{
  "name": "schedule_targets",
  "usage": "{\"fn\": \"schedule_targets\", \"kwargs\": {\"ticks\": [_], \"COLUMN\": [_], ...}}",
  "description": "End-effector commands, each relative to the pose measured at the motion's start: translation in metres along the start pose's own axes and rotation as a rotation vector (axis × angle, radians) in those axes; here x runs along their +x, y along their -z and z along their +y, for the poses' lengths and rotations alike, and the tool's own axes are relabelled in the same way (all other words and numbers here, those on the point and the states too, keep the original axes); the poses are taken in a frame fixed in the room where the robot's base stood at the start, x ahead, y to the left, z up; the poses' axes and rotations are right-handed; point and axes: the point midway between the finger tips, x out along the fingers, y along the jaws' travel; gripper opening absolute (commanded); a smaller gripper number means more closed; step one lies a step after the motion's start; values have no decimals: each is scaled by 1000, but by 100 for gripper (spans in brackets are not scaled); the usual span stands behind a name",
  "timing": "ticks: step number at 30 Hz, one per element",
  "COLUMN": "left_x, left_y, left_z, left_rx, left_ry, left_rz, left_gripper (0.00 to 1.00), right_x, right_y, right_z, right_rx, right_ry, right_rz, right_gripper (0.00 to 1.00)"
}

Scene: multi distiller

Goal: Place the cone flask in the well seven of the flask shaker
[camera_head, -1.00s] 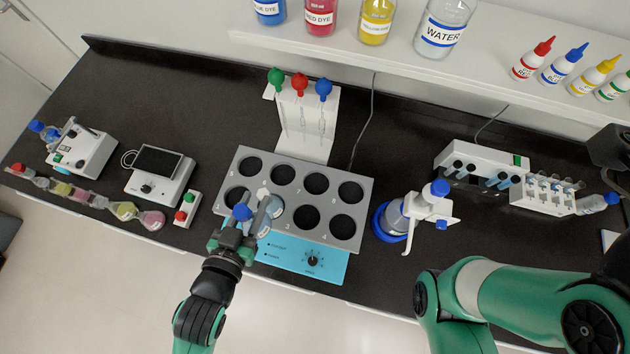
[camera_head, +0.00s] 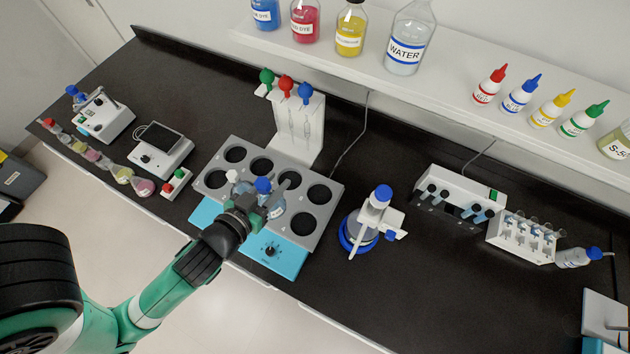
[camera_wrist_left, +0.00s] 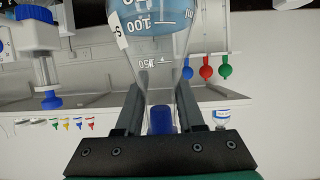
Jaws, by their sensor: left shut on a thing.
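The cone flask (camera_head: 276,209) has a blue cap and blue liquid. My left gripper (camera_head: 270,189) is shut on its neck and holds it over the front row of the grey flask shaker (camera_head: 325,181), around well three. In the left wrist view the flask (camera_wrist_left: 155,22) shows upside down, its neck between the fingers (camera_wrist_left: 158,92). Well seven (camera_head: 291,176), third from the left in the back row, is partly covered by a finger and looks empty. I cannot tell how high the flask is above the shaker. My right gripper is out of view.
A white stand (camera_head: 298,125) with red, green and blue bulbs rises behind the shaker. A white device with a blue base ring (camera_head: 358,232) is to its right. Bare counter lies front right.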

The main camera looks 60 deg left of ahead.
Motion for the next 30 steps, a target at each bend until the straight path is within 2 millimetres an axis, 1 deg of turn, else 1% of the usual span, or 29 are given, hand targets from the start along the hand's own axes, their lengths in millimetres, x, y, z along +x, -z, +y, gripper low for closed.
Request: {"fn": "schedule_targets", "kwargs": {"ticks": [3, 9, 11, 14, 17, 24, 27, 30], "left_x": [-4, -5, -2, 8, 28, 92, 117, 137], "left_y": [-5, -6, -6, -7, -6, -8, -25, -35], "left_z": [-10, -16, -16, -18, -23, -36, -39, -42], "left_rx": [-8, -16, -16, -19, -20, -18, -16, -16], "left_ry": [23, 36, 37, 39, 42, 39, 37, 36], "left_rz": [-5, -4, -4, -5, -2, -1, -6, -5], "left_gripper": [0, 0, 0, 0, 0, 0, 0, 0], "right_x": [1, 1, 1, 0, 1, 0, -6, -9], "right_y": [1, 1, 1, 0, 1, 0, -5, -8], "right_z": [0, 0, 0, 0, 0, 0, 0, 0], "right_rx": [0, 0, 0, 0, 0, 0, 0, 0], "right_ry": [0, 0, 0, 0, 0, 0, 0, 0], "right_rz": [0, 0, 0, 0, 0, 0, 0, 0], "right_gripper": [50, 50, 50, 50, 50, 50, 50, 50]}}
